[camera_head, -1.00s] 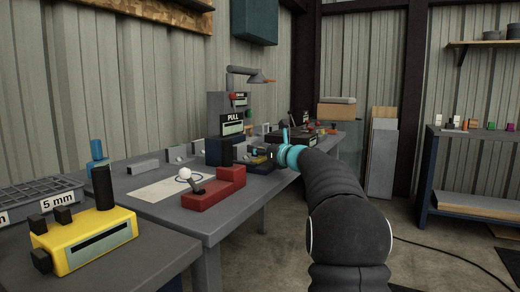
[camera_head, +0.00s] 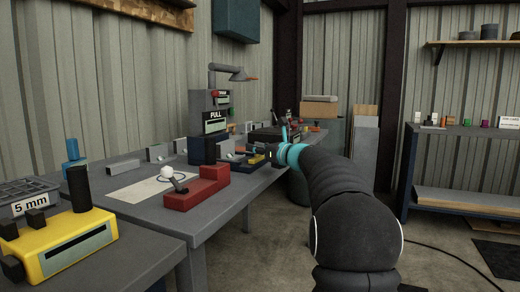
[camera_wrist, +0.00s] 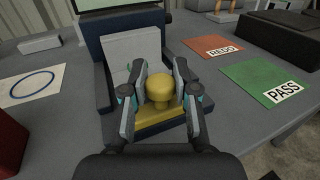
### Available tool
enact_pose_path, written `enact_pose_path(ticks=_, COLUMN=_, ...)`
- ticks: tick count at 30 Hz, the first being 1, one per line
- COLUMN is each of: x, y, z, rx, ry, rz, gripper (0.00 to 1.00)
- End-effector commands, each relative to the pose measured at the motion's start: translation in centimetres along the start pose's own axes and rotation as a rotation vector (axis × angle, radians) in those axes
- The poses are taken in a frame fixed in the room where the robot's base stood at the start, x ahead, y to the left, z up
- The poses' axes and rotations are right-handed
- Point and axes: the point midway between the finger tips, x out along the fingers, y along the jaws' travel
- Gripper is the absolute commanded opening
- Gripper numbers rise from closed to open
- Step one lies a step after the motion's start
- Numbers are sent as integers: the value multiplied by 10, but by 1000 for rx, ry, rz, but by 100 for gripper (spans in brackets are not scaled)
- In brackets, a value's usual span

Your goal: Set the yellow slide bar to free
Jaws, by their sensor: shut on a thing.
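The yellow slide bar (camera_wrist: 148,132) lies low in a dark blue fixture with a pale grey block (camera_wrist: 131,52) behind it. A round yellow knob (camera_wrist: 160,88) stands up from the bar. My gripper (camera_wrist: 161,95) is shut on the knob, one finger on each side. In the head view my gripper (camera_head: 262,152) is small, at the fixture on the far part of the bench. Part of the bar is hidden by the fingers, and no label reading free is legible.
Right of the fixture lie a red REDO mat (camera_wrist: 213,48) and a green PASS mat (camera_wrist: 266,83). A white sheet with a blue ring (camera_wrist: 34,84) lies left. A red block (camera_head: 200,190) and a yellow box (camera_head: 62,245) stand nearer on the benches.

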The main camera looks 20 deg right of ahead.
Motion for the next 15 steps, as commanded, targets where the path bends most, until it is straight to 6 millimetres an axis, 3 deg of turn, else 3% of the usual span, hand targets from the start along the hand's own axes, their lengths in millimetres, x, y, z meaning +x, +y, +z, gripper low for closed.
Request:
enact_pose_path(ticks=5, x=-2, y=-2, z=-1, rx=0, ry=3, rz=-4, gripper=0)
enact_pose_path(ticks=6, x=-2, y=-2, z=-1, rx=0, ry=3, rz=-4, gripper=33)
enact_pose_path(ticks=9, x=-2, y=-2, z=-1, rx=0, ry=3, rz=-4, gripper=56)
enact_pose_path(ticks=15, x=0, y=0, z=-1, rx=0, ry=3, rz=0, gripper=56)
